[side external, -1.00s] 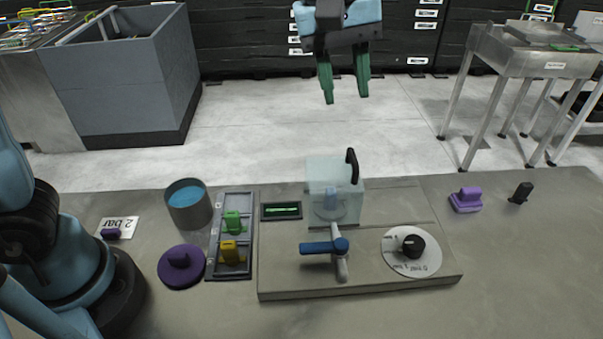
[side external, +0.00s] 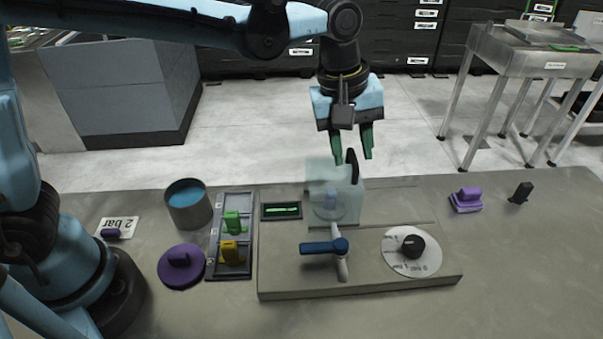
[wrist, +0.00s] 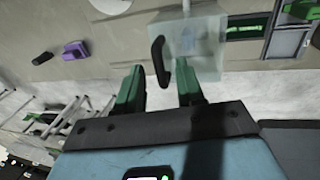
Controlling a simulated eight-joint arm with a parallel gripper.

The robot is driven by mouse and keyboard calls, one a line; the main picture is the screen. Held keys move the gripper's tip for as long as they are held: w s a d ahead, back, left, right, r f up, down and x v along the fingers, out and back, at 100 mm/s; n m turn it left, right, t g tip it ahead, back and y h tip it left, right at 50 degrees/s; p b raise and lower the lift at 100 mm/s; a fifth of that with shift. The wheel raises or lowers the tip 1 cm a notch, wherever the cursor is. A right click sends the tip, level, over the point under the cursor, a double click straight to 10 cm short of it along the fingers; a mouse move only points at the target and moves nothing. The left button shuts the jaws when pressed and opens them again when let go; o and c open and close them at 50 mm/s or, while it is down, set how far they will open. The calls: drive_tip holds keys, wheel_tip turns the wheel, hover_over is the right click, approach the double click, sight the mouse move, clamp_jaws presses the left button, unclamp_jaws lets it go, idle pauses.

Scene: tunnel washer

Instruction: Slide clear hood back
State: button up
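The clear hood (side external: 322,188) is a see-through box on the grey panel (side external: 390,213), left of the panel's middle. It covers a pale knob-like part. A black handle (side external: 353,167) stands up on the hood's right side; in the wrist view the handle (wrist: 160,62) shows beside the hood (wrist: 200,48). My gripper (side external: 352,160) is open, with its green fingers pointing down just above and around the handle's top as seen from the side. In the wrist view the fingertips of my gripper (wrist: 160,76) lie on either side of the handle's near end. I see no clear contact.
A blue-handled lever (side external: 325,246) and a black dial (side external: 413,244) sit in front on the panel. A green-lit display (side external: 281,211) lies left of the hood. A slotted tray (side external: 213,262) and a blue-filled pot (side external: 188,204) stand farther left. Panel space right of the hood is clear.

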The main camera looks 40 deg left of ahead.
clamp_jaws()
idle(0.3)
drive_tip(key=w+d, duration=0.9)
drive_tip(key=w, duration=0.1)
drive_tip(key=shift+d, duration=0.4)
unclamp_jaws()
drive_tip(key=shift+s, duration=0.1)
